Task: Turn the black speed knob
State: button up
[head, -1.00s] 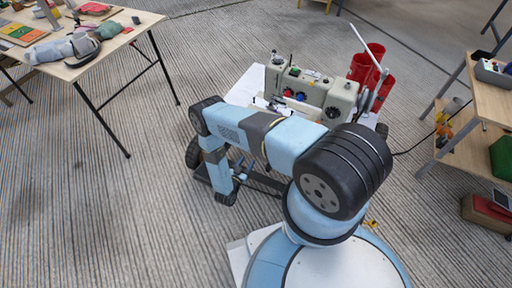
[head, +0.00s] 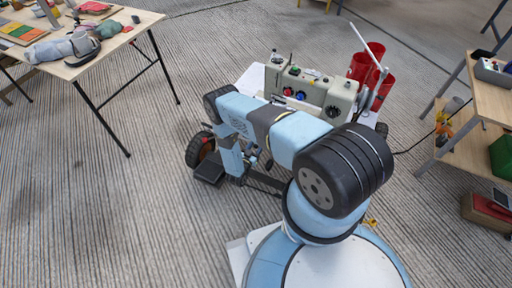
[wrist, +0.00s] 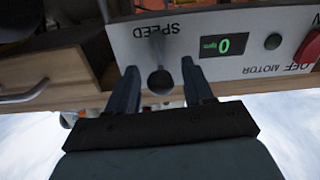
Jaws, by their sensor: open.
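The black speed knob (wrist: 160,82) shows in the wrist view as a small round dark knob on a short stem. It is on a light grey control panel (wrist: 220,35), seen upside down, by the word SPEED. My gripper (wrist: 160,76) is open. Its two dark fingers stand on either side of the knob with gaps visible on both sides, so it is not gripped. I cannot tell how deep the knob sits between the fingers. In the head view my gripper cannot be made out clearly behind my arm.
A wooden drawer front (wrist: 50,75) lies left. In the head view, a beige machine (head: 315,90) and red buckets (head: 368,72) stand beyond my arm.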

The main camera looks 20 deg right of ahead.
jog(key=shift+c, duration=0.3)
grip_shut()
jog(key=shift+w+a+n, duration=0.1)
jog(key=shift+n, duration=0.2)
dwell(0.4)
jog(key=shift+w+a+n, duration=0.15)
jog(key=shift+a+n, duration=0.05)
jog(key=shift+n, duration=0.5)
jog(key=shift+w+a+f+n, duration=0.1)
jog(key=shift+w+a+n, duration=0.05)
jog(key=shift+n, duration=0.8)
jog(key=shift+w+a+f+n, duration=0.1)
jog(key=shift+w+a+n, duration=0.05)
jog(key=shift+n, duration=0.8)
jog(key=shift+a, duration=0.1)
jog(key=shift+o, duration=0.3)
grip_release()
